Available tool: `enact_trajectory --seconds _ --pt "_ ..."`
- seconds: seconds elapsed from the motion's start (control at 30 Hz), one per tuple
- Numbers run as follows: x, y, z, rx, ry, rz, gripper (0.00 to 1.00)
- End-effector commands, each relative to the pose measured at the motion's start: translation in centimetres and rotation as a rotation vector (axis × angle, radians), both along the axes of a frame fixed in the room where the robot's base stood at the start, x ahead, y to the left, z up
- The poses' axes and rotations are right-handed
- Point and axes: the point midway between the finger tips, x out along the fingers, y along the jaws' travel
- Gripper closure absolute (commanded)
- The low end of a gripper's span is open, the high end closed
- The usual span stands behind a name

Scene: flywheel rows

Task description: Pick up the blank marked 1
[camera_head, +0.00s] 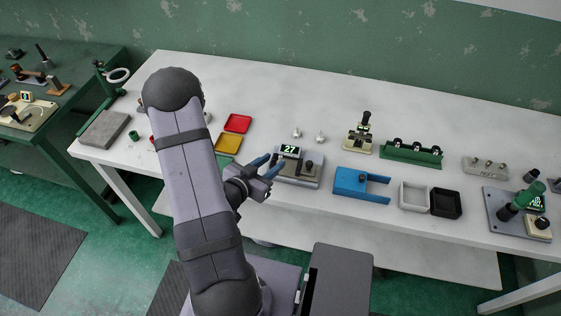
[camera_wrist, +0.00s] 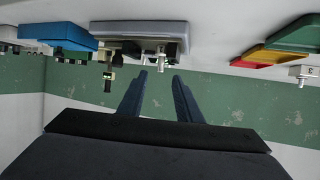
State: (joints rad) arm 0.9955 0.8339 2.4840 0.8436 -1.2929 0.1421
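My gripper (camera_head: 266,168) is open and empty, with two blue fingers pointing toward the grey device with the display reading 27 (camera_head: 298,168). In the wrist view the open fingers (camera_wrist: 161,82) show apart, with the picture upside down. Two small silver pieces, one at left (camera_head: 296,133) and one at right (camera_head: 320,137), stand on the table behind the device; no mark is readable on them. In the wrist view a silver piece (camera_wrist: 302,74) with a dark mark, perhaps a 3, stands at the right. I cannot tell which piece is marked 1.
A blue forked fixture (camera_head: 360,184) lies right of the device, then a white tray (camera_head: 413,196) and a black tray (camera_head: 446,203). Red (camera_head: 238,123) and yellow (camera_head: 228,143) trays lie left. A green rack (camera_head: 411,154) stands behind. My arm hides part of the table.

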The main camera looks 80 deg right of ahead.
Motion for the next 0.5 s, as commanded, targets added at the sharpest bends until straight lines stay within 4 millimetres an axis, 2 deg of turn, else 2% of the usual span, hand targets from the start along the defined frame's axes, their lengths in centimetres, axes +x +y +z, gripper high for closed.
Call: enact_trajectory --seconds 0.3,0.5 --pt "-1.0 -2.7 -1.3 0.001 -0.001 -0.004 0.68" --pt "-1.1 -3.4 -1.7 0.001 0.000 -0.001 0.68"
